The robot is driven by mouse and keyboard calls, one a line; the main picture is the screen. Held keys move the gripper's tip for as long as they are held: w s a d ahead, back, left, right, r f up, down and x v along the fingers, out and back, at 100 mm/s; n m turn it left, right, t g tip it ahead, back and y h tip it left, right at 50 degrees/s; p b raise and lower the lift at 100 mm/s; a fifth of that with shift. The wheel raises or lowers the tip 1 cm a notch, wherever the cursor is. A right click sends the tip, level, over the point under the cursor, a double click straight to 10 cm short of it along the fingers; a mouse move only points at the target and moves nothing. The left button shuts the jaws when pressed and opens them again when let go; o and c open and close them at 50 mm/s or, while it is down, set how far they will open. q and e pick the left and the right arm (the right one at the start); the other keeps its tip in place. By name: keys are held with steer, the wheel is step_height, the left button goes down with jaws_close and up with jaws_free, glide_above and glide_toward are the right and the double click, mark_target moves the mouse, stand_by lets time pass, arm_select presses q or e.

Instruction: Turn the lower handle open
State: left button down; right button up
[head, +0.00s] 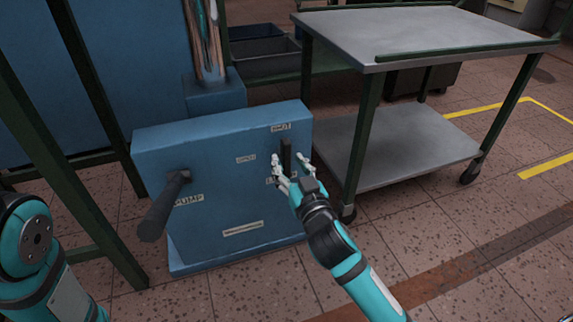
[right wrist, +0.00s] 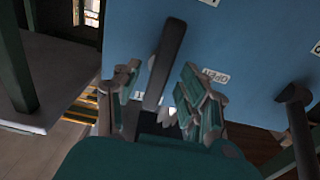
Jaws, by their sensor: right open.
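The lower handle is a short dark bar (head: 286,154) standing upright on the right side of the front of a blue box (head: 210,218). A partly hidden label is beneath it. In the right wrist view the bar (right wrist: 165,62) lies between the fingers, with an "OPEN" label (right wrist: 215,76) beside it. Whether the fingers touch the bar cannot be told. My left gripper is out of view.
A long dark pump handle (head: 163,205) sticks out of the box's left side; it also shows in the right wrist view (right wrist: 299,122). A metal trolley (head: 420,35) stands close on the right. A green frame (head: 55,165) stands at left. The floor in front is clear.

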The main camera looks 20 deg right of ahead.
steer(key=shift+w, duration=1.15)
jaws_close()
